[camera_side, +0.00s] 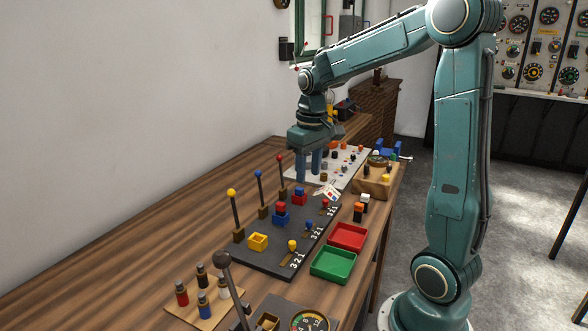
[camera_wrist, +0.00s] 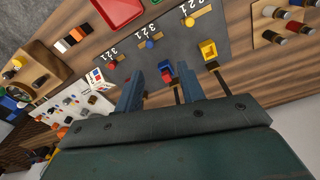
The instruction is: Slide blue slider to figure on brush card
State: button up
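The blue slider (camera_side: 309,225) sits in the middle row of the dark panel (camera_side: 262,262), beside printed numbers 3, 2, 1. It also shows in the wrist view (camera_wrist: 150,43). A small white card with coloured marks (camera_side: 328,190), perhaps the brush card, lies at the panel's far end; it also shows in the wrist view (camera_wrist: 97,78), its figure too small to read. My gripper (camera_side: 309,176) hangs above the far part of the panel, apart from the blue slider. Its two blue fingers (camera_wrist: 160,84) are spread, with nothing between them.
A yellow slider (camera_side: 292,245) and a red slider (camera_side: 325,203) flank the blue one. Ball-topped levers (camera_side: 258,175) stand along the panel's left side. Red (camera_side: 365,237) and green (camera_side: 313,266) trays lie to its right. A blue box (camera_side: 281,219) and yellow box (camera_side: 257,242) stand on the panel.

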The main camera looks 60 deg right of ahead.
aim_at(310, 221)
jog(key=shift+g, duration=0.3)
jog(key=d+f, duration=0.2)
jog(key=d, duration=0.1)
jog(key=shift+w+d+f, duration=0.1)
jog(key=shift+w+d, duration=0.05)
jog(key=shift+w, duration=0.25)
notch_tip(310, 221, down, 14)
jog(key=shift+r, duration=0.15)
dwell(0.3)
grip_shut()
